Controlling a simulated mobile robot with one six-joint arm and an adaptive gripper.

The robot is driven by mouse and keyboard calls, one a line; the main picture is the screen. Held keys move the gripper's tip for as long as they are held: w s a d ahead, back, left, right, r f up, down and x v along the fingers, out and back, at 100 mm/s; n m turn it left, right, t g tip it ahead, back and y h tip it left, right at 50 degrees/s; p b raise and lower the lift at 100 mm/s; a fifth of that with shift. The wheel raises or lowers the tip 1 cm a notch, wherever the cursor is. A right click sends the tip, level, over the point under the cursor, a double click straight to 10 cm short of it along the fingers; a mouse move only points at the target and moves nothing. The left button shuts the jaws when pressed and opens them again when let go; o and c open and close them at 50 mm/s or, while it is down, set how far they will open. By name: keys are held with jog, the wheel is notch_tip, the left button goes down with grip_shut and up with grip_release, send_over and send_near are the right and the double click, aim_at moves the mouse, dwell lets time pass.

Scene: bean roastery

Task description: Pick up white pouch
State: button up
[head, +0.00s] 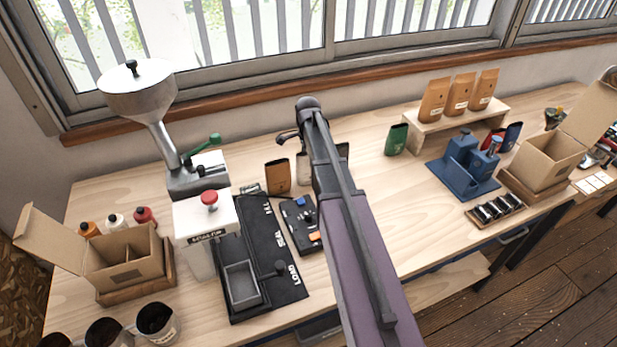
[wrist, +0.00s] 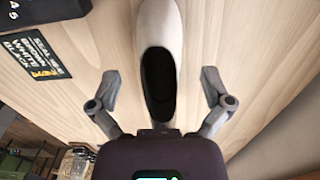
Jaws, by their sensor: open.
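The white pouch (wrist: 158,22) stands on the wooden table, seen from above in the wrist view with its dark mouth open. My gripper (wrist: 160,88) is open, with one finger on each side of the pouch and a gap visible on both sides. In the head view, a pale strip of the white pouch (head: 303,168) shows just left of my arm, which hides the rest. My gripper is mostly hidden behind the arm there.
A brown pouch (head: 277,177) stands left of the white one. A black control box (head: 300,222) and a black mat (head: 272,255) lie in front. A printed card (wrist: 33,57) lies at the left in the wrist view.

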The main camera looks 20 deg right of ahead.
jog(key=shift+f+b, duration=0.6)
jog(key=shift+f, duration=0.35)
jog(key=c, duration=0.9)
